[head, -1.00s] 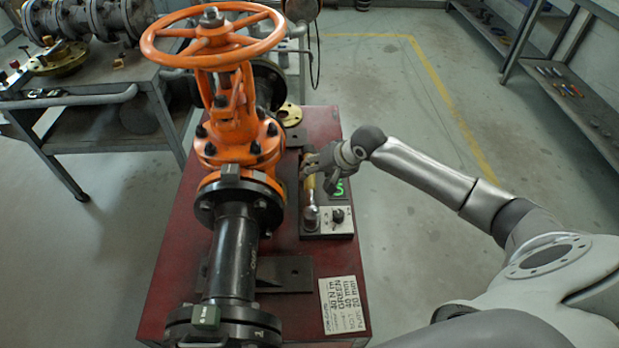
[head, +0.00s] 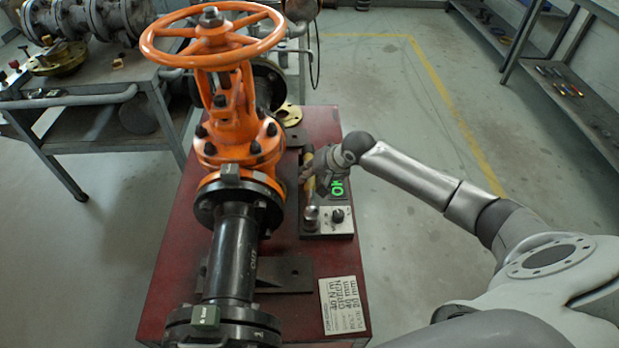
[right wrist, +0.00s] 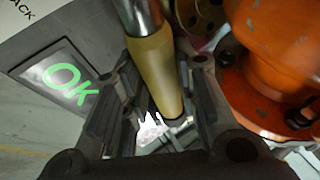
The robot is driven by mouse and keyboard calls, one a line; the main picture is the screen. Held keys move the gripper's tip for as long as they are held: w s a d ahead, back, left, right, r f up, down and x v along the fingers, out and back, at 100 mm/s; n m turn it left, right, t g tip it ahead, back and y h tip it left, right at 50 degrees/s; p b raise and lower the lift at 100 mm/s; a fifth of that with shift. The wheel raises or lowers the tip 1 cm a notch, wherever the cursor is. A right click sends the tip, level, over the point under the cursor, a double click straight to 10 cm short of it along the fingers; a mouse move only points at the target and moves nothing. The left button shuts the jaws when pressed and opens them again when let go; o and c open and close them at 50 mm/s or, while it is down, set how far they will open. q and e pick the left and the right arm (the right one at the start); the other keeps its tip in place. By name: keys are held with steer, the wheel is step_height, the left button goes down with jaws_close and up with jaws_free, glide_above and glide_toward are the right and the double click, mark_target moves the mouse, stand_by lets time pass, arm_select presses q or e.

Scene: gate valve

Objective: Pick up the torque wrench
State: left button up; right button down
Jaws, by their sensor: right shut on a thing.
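The torque wrench has a yellow handle (head: 309,188) and a chrome end. It is at the tester with the green display, on the right side of the red bench, its chrome end towards the tester's near part. My right gripper (head: 318,168) is shut on the handle. In the right wrist view the yellow handle (right wrist: 155,68) runs between the two dark fingers (right wrist: 168,95). I cannot tell whether the wrench is clear of its rest. My left gripper is not in view.
The tester's display (head: 339,187) reads OK in green. The orange gate valve (head: 235,130) and black pipe (head: 233,255) stand close left of the wrench. A printed card (head: 343,305) lies on the red bench (head: 170,270). The floor to the right is open.

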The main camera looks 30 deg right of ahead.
steer(key=shift+w+r, duration=0.1)
stand_by(0.3)
steer(key=shift+r, duration=0.15)
